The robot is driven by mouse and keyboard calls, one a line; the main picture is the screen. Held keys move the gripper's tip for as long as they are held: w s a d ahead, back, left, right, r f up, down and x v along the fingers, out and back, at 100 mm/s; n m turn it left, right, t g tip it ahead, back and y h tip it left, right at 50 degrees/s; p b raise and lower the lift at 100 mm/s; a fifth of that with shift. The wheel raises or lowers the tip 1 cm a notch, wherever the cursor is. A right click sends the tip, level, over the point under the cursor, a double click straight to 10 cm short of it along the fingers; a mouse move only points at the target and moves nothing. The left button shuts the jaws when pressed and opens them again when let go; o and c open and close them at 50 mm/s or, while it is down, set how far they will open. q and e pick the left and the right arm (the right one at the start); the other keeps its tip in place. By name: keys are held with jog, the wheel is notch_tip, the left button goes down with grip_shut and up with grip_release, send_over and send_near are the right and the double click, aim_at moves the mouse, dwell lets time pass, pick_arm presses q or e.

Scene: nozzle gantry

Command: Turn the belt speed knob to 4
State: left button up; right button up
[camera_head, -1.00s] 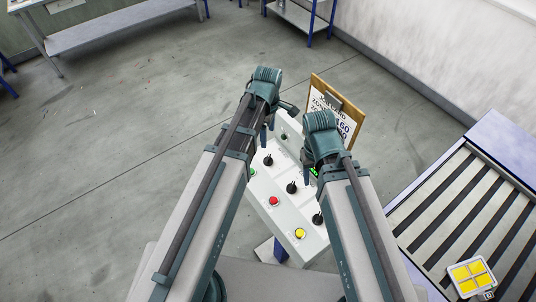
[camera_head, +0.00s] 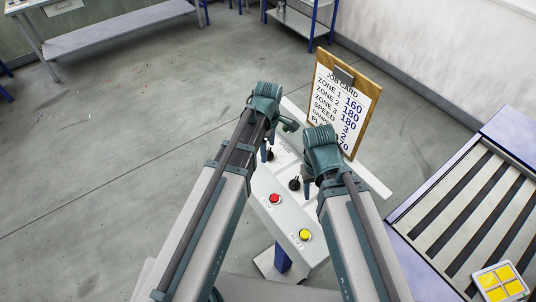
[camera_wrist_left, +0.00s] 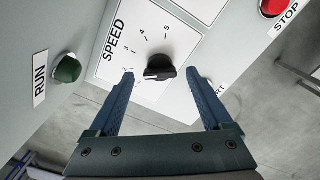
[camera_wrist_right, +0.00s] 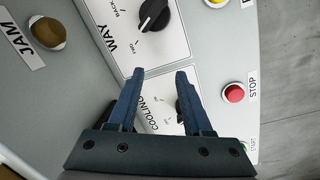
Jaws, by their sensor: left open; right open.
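The belt speed knob (camera_wrist_left: 160,68) is a black knob on a white plate marked SPEED, with its numbers at the left and top. Its pale pointer line faces left, towards the lower numbers and away from the 4. My left gripper (camera_wrist_left: 160,75) is open, its fingertips on either side of the knob in the picture; contact cannot be told. In the head view my left gripper (camera_head: 267,152) is over the upper part of the control panel (camera_head: 262,185). My right gripper (camera_wrist_right: 160,72) is open and empty above the panel, near the COOLING knob (camera_wrist_right: 180,110).
A green RUN button (camera_wrist_left: 67,68) and red STOP button (camera_wrist_left: 273,6) flank the speed plate. A WAY knob (camera_wrist_right: 153,15) and brown JAM lamp or button (camera_wrist_right: 47,32) are near my right gripper.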

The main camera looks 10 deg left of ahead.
pick_arm(q)
jog(key=shift+f, duration=0.35)
pick_arm(e)
jog(key=shift+f, duration=0.35)
pick_arm(q)
grip_shut()
jog(key=shift+m, duration=0.3)
jog(key=m, duration=0.6)
jog(key=shift+m, duration=0.4)
jog(key=m, duration=0.6)
jog(key=shift+m, duration=0.3)
